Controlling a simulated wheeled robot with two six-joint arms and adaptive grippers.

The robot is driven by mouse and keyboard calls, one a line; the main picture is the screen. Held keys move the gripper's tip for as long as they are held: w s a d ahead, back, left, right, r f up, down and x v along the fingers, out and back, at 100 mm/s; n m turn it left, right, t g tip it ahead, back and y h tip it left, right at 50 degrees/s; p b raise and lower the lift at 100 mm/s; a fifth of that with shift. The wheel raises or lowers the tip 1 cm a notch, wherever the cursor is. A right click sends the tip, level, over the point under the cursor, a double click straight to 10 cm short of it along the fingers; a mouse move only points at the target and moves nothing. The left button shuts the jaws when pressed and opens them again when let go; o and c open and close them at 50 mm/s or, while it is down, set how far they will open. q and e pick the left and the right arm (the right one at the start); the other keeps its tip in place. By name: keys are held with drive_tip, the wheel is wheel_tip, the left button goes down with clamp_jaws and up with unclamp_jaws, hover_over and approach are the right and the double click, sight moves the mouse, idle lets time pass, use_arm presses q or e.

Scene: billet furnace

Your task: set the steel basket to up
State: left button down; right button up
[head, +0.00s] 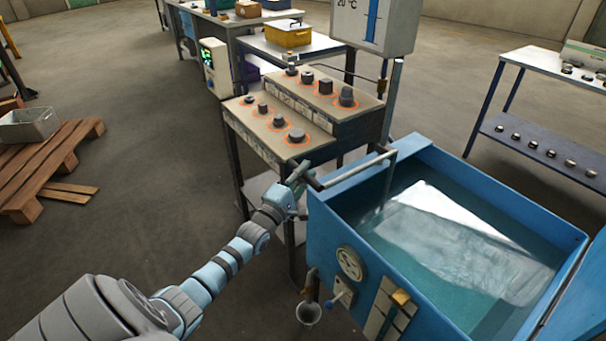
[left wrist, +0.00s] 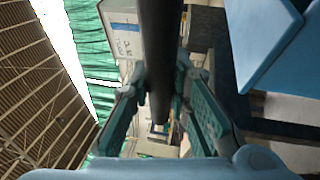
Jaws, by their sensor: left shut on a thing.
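The blue tank (head: 318,222) of water stands at the right in the head view. A grey bent rod (head: 362,167) crosses its left rim and turns down into the water. Its dark grip (head: 311,181) sticks out past the rim. My left gripper (head: 299,179) is shut on this grip. In the left wrist view the dark bar (left wrist: 160,60) runs between the fingers of the left gripper (left wrist: 160,95). A pale shape (head: 440,240) shows in the water; whether it is the steel basket or a reflection I cannot tell. My right gripper is not in view.
A console with several knobs (head: 279,121) stands just behind the left gripper. A shelf table (head: 541,62) is at the right. A wooden pallet (head: 50,170) lies at the left, with open floor between.

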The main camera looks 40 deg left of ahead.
use_arm(q)
wheel_tip(320, 180, up, 20)
drive_tip(key=p, duration=1.5)
drive_tip(key=shift+f, duration=0.25)
drive_tip(key=shift+w, duration=0.1)
drive_tip(key=c, duration=1.5)
unclamp_jaws()
drive_tip(key=s, duration=0.4)
drive_tip(key=s+f, duration=0.1)
drive_tip(key=s, duration=0.3)
drive_tip(key=s+d+f, duration=0.1)
drive_tip(key=s, duration=0.3)
drive_tip(key=shift+d+f, duration=0.1)
drive_tip(key=shift+f, duration=0.05)
